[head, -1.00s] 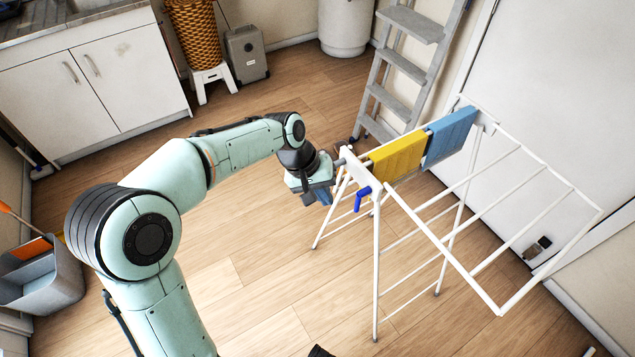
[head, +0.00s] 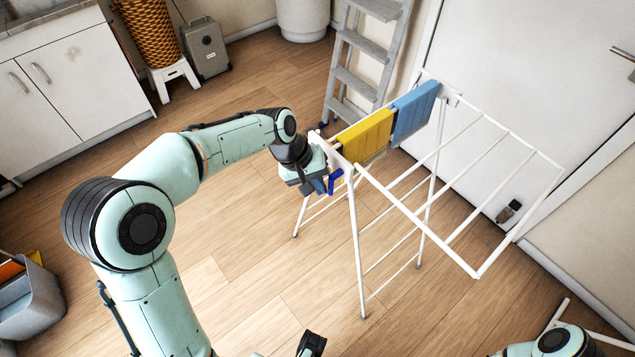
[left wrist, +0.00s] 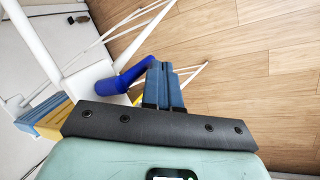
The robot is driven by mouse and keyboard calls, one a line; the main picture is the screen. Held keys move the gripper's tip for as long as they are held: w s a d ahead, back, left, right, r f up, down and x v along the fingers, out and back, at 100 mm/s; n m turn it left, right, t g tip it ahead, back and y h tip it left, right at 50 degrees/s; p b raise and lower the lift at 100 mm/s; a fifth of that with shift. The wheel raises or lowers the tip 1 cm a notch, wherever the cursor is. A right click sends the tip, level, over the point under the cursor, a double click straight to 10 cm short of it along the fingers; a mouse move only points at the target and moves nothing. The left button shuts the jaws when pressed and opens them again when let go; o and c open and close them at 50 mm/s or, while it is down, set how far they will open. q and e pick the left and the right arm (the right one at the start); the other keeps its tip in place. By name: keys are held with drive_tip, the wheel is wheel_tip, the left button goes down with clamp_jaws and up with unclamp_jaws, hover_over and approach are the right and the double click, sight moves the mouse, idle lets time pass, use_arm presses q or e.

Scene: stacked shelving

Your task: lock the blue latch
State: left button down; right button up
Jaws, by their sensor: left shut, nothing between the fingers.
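The blue latch (head: 336,180) is a small lever on the white end piece of a drying rack (head: 353,185). In the head view its free end hangs down. In the left wrist view the latch (left wrist: 130,78) runs from the end piece towards my fingers. My left gripper (head: 320,186) is beside the latch, with its blue-grey fingers together and empty. In the left wrist view the fingertips (left wrist: 162,68) are just right of the latch's free end. I cannot tell whether they touch it. My right gripper cannot be made out.
A yellow towel (head: 365,138) and a blue towel (head: 414,111) hang on the rack's far side. A grey step ladder (head: 365,60) stands behind, near a white door (head: 520,90). A grey bin (head: 30,305) is at the lower left. The floor in front of the rack is clear.

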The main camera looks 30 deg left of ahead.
use_arm(q)
drive_tip(key=shift+s+d+f+g+h+p, duration=0.15)
drive_tip(key=shift+g+h+p, duration=0.35)
drive_tip(key=shift+h, duration=0.4)
use_arm(e)
drive_tip(key=shift+w+r, duration=0.15)
drive_tip(key=shift+r, duration=0.45)
use_arm(q)
drive_tip(key=h+p, duration=0.1)
drive_tip(key=h, duration=0.2)
drive_tip(key=d+n+g+h+p, duration=0.1)
drive_tip(key=h+p, duration=0.1)
drive_tip(key=d+n+g+h+p, duration=0.1)
drive_tip(key=h, duration=0.2)
drive_tip(key=shift+s+d+h, duration=0.2)
drive_tip(key=shift+s+h, duration=0.1)
drive_tip(key=shift+s, duration=0.1)
use_arm(e)
drive_tip(key=r, duration=0.1)
drive_tip(key=w+r, duration=0.1)
drive_tip(key=r, duration=0.2)
drive_tip(key=shift+w+r, duration=0.35)
drive_tip(key=shift+w, duration=0.05)
use_arm(q)
drive_tip(key=shift+r+p, duration=0.25)
drive_tip(key=shift+p, duration=0.1)
use_arm(e)
drive_tip(key=shift+r, duration=0.15)
